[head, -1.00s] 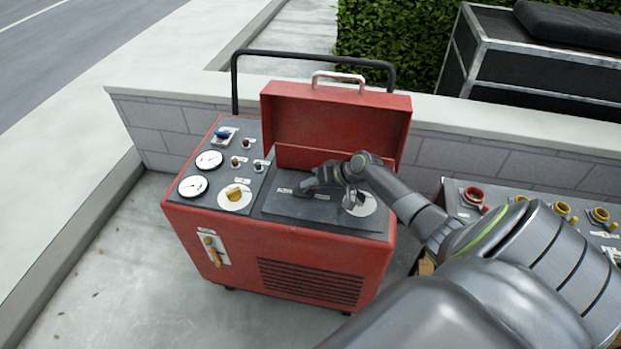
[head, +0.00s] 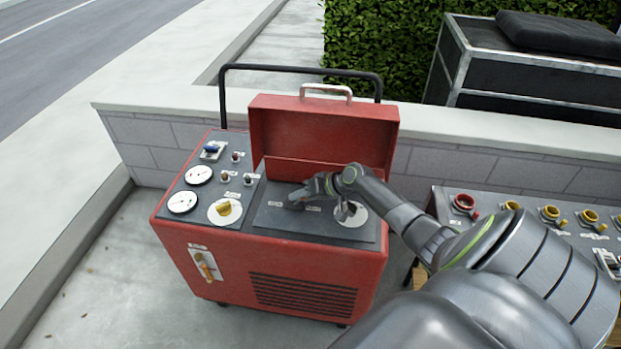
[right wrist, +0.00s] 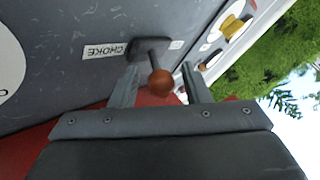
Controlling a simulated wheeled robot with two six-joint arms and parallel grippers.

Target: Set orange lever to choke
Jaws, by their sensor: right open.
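The orange lever (right wrist: 159,82) shows in the right wrist view as an orange-brown ball on a dark stem, rising from a dark base plate. A CHOKE label (right wrist: 103,51) lies to the left of the base, and a smaller white label lies to the right. My right gripper (right wrist: 160,70) is open, with one finger on each side of the lever. I cannot tell whether either finger touches it. In the head view my right gripper (head: 297,196) is over the dark top panel of the red machine (head: 262,272) and hides the lever. My left gripper is out of view.
The machine's raised red lid (head: 322,133) stands behind the gripper. A yellow knob (head: 224,209), gauges and small switches are left of it. Another orange handle (head: 207,266) is on the front face. A grey panel with red and yellow fittings (head: 463,204) stands to the right.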

